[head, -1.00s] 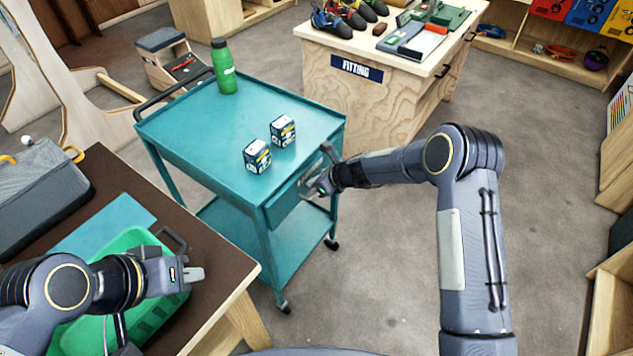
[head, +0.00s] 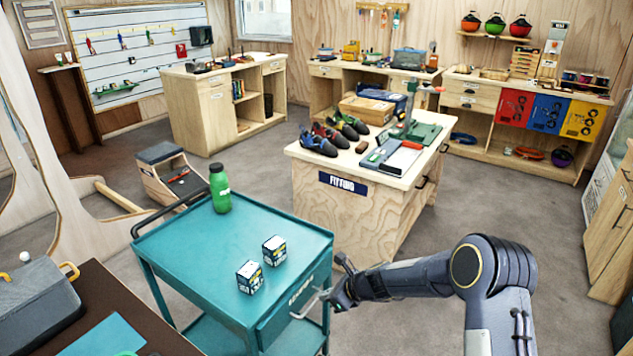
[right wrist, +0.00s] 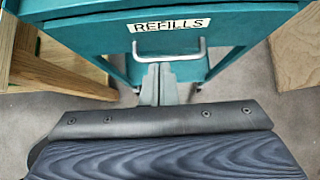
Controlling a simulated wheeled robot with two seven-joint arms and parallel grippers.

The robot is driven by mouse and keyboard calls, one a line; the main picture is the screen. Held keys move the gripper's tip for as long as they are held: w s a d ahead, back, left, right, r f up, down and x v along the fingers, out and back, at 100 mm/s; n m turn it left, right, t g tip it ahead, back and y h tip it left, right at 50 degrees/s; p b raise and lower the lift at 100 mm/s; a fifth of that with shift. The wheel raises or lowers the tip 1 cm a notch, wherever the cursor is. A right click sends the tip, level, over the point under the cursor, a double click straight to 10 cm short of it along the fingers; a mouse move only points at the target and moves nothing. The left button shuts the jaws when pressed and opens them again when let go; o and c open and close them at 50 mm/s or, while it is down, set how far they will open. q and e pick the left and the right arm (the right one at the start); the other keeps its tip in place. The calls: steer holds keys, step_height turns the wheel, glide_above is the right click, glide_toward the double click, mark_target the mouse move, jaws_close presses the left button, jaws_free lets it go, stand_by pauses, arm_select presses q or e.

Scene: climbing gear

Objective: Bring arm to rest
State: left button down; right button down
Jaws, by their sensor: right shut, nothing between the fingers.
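My right gripper (head: 324,293) is at the front of the teal trolley (head: 190,240), in front of its drawer (head: 285,318). In the right wrist view the gripper's fingers (right wrist: 158,84) are together and empty. Their tips lie just below the drawer's pale bar handle (right wrist: 168,54); I cannot tell whether they touch it. The drawer carries a REFILLS label (right wrist: 168,25) and looks closed. My right arm is bent, with its elbow at the lower right of the head view. My left gripper is out of view.
Two small boxes (head: 250,277) (head: 274,250) and a green bottle (head: 219,188) stand on the trolley. The FITTING bench (head: 335,205) with shoes is behind it. A dark table (head: 105,300) with a grey case (head: 38,308) is at the lower left. Floor right of the trolley is clear.

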steer(key=s+d+r+n, duration=0.5)
steer(key=s+r+n, duration=0.15)
steer(key=r, duration=0.45)
steer(key=s+d+r+n, duration=0.5)
steer(key=s+r, duration=0.2)
steer(key=r, duration=0.3)
steer(key=s+d+n+h, duration=0.1)
steer(key=s+d+n, duration=0.1)
steer(key=s, duration=0.6)
steer(key=s+d+n+h, duration=0.1)
steer(key=s+d+n, duration=0.1)
steer(key=s+n, duration=0.3)
steer(key=s+d+n+h, duration=0.1)
steer(key=s+d+n, duration=0.2)
steer(key=s, duration=0.9)
steer(key=shift+r+n+t+h, duration=0.3)
steer(key=shift+r+n+h, duration=0.1)
steer(key=shift+n, duration=0.35)
steer(key=shift+s, duration=0.1)
